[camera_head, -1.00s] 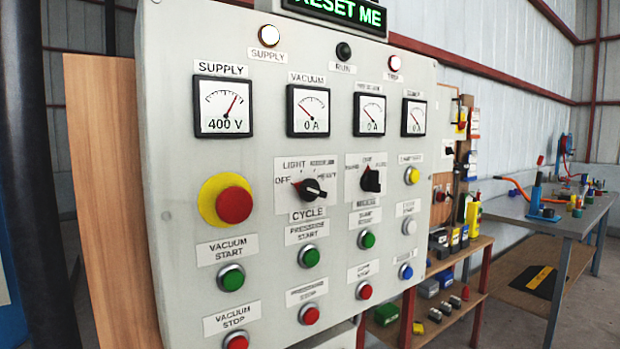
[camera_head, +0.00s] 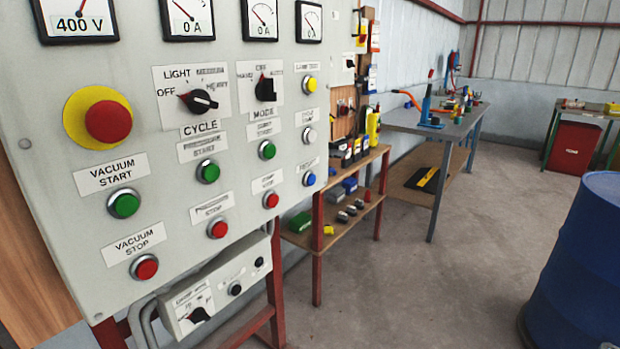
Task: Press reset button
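The grey control panel (camera_head: 230,110) fills the left of the head view. On its right side, at the bottom of the right button column, is a blue push button (camera_head: 309,179). The small label (camera_head: 309,164) above it is too blurred to read surely. A white button (camera_head: 309,135) and a yellow button (camera_head: 310,85) sit above it in the same column. My gripper is not in view, and nothing covers the blue button.
A red emergency stop (camera_head: 108,121) on a yellow disc is at the panel's left. A smaller control box (camera_head: 222,290) hangs below the panel. A wooden shelf (camera_head: 335,215) and a workbench (camera_head: 400,115) stand behind. A blue barrel (camera_head: 580,270) is at right; open floor lies between.

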